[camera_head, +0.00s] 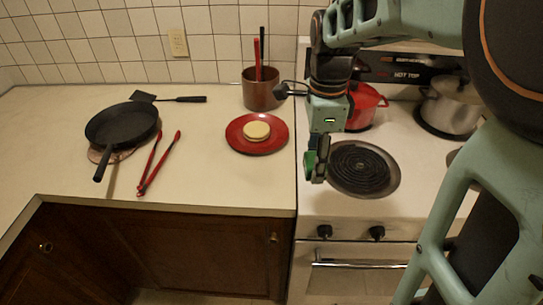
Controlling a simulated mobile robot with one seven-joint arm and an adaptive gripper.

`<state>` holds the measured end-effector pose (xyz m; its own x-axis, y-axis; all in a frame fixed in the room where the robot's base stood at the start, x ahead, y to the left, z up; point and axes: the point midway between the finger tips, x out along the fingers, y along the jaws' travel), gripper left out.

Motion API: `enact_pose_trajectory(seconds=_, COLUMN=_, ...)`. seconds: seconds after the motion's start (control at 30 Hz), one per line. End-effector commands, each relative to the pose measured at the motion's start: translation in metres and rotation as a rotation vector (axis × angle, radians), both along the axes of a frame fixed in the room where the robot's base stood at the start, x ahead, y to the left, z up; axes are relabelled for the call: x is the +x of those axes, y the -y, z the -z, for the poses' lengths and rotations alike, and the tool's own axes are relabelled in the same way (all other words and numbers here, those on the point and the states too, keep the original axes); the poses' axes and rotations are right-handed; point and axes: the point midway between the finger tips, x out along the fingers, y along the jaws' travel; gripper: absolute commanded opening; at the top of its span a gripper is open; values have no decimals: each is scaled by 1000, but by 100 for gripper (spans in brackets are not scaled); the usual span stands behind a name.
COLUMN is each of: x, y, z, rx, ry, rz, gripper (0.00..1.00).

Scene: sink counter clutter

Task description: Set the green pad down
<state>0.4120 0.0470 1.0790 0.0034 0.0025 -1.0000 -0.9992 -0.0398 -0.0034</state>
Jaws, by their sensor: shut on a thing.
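My gripper (316,166) hangs fingers down at the left edge of the stove, beside the front left burner. It is shut on the green pad (310,160), which shows as a small green piece at the fingers. Much of the pad is hidden by the fingers. I cannot tell how far above the surface the pad is.
A red plate (238,139) with a pale round item (257,130) lies left of my gripper. A black pan (122,125), red tongs (159,165), spatula (178,99) and utensil pot (262,92) stand on the counter. A red pot (366,105) and steel pot (449,106) are on the stove. The front counter (230,185) is clear.

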Motion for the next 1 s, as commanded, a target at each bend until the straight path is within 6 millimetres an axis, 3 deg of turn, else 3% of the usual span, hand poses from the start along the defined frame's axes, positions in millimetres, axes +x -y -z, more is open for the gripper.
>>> enact_pose_trajectory(seconds=0.17, x=0, y=-4, z=0, rx=-1, ry=0, rz=70, gripper=18)
enact_pose_trajectory(seconds=0.37, x=23, y=-27, z=14, rx=-3, ry=-3, rz=74, gripper=18)
enact_pose_trajectory(seconds=0.63, x=63, y=-65, z=39, rx=-4, ry=-3, rz=73, gripper=18)
enact_pose_trajectory(seconds=0.7, x=70, y=-72, z=53, rx=-4, ry=-4, rz=74, gripper=18)
enact_pose_trajectory(seconds=1.0, x=92, y=-94, z=89, rx=-1, ry=-1, rz=73, gripper=18)
